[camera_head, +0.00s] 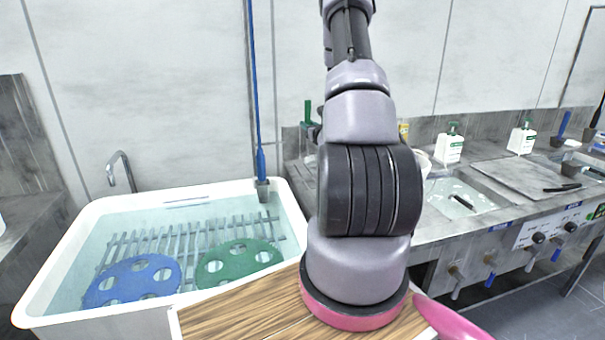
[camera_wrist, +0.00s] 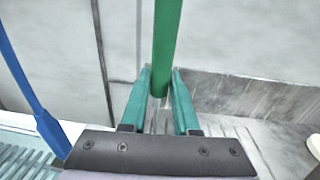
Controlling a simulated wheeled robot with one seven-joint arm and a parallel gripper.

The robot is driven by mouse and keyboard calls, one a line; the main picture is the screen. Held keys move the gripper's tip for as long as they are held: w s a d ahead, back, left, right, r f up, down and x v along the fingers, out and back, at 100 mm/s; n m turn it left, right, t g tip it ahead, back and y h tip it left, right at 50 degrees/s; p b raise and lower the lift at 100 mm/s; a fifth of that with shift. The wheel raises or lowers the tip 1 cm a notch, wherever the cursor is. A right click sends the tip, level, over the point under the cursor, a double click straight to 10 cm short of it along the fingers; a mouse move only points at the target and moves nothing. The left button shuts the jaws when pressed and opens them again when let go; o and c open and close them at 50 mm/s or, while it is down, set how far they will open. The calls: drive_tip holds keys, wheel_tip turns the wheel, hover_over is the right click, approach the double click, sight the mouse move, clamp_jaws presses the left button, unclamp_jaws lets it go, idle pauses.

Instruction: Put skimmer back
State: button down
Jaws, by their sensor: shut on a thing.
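A green handle (camera_wrist: 167,40), which I take to be the skimmer's, stands upright between the two teal fingers of my gripper (camera_wrist: 161,72) in the wrist view. The fingers are closed on its lower end. The skimmer's head is not visible, so I cannot tell what it touches. In the head view my arm hides most of my gripper. A small green upright piece (camera_head: 307,111) shows just left of my arm, near the back wall; I cannot tell whether it is the same handle.
A white water tub (camera_head: 60,262) at left holds a slatted rack, a blue disc (camera_head: 134,280) and a green disc (camera_head: 236,262). A long blue-handled tool (camera_head: 256,90) stands at its back right corner. A metal counter (camera_head: 425,232) with bottles and a sink basin (camera_head: 478,187) lies right.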

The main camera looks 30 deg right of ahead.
sight(310, 161)
wheel_tip(310, 161, down, 4)
drive_tip(key=shift+a+f, duration=0.1)
drive_tip(key=shift+f, duration=2.2)
drive_tip(key=shift+f, duration=0.15)
drive_tip(key=c, duration=0.7)
unclamp_jaws()
drive_tip(key=shift+o, duration=0.2)
